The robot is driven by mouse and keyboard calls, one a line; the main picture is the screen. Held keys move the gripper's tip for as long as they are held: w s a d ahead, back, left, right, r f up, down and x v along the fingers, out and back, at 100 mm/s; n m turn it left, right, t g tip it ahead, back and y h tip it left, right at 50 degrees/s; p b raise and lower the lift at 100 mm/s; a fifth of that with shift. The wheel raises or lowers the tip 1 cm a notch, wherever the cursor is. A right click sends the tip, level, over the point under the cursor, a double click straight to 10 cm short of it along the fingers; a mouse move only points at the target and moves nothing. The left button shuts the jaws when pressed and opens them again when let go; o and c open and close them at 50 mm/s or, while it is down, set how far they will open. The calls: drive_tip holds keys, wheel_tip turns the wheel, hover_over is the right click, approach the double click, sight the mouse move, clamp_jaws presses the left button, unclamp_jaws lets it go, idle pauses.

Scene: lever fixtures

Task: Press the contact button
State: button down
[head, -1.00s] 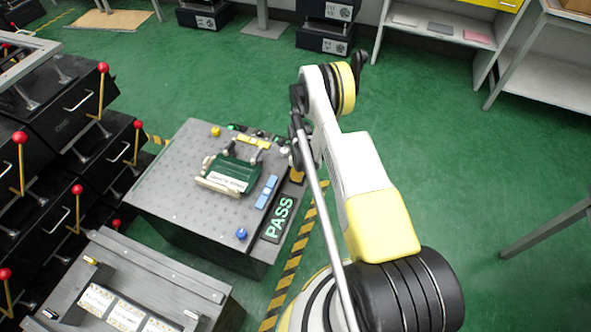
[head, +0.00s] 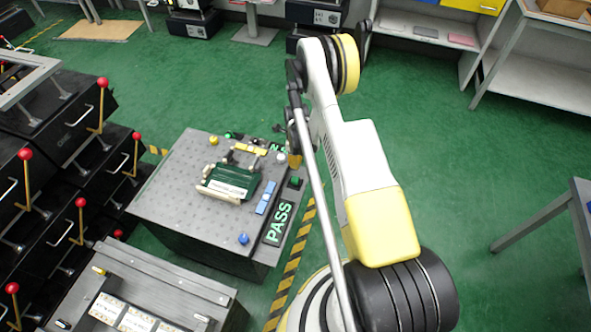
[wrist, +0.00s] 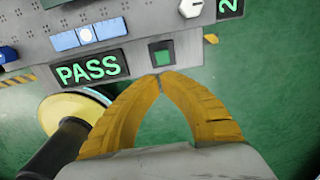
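A square green button (wrist: 162,57) in a dark frame sits on the front panel of the grey fixture table, right of the lit PASS sign (wrist: 88,70). In the head view the green button (head: 295,182) shows just beyond the PASS sign (head: 279,223). No label reading "contact" is legible. My gripper's yellow-orange fingers (wrist: 160,76) meet at their tips and hold nothing. In the wrist view the tips lie just below the button; contact cannot be told. In the head view only a little of my gripper (head: 294,160) shows behind my arm.
The grey table (head: 165,190) carries a green fixture (head: 230,178), a blue block (head: 266,197) and a blue knob (head: 243,239). A white knob (wrist: 190,8) and another green sign (wrist: 229,8) lie right of the button. Black lever cabinets (head: 100,190) stand left. Green floor is open at right.

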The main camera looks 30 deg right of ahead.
wheel_tip(320, 180, up, 2)
idle(1.0)
drive_tip(key=a+r+n+t, duration=0.1)
drive_tip(key=a+r+n, duration=0.25)
drive_tip(key=r, duration=0.65)
drive_tip(key=a+r+n+t, duration=0.1)
drive_tip(key=a+r+n, duration=0.3)
drive_tip(key=r, duration=0.6)
drive_tip(key=a+r+n+t, duration=0.15)
drive_tip(key=r+n, duration=0.35)
drive_tip(key=r, duration=0.6)
drive_tip(key=s+a+r+n+t, duration=0.2)
drive_tip(key=s+a+r+n, duration=0.45)
drive_tip(key=s+r, duration=0.35)
drive_tip(key=s+a+r+n+t, duration=0.1)
drive_tip(key=s+a+n, duration=0.3)
drive_tip(key=s+n, duration=0.5)
drive_tip(key=shift+s+a+r+t, duration=0.35)
drive_tip(key=shift+s+r, duration=0.3)
drive_tip(key=shift+s, duration=0.7)
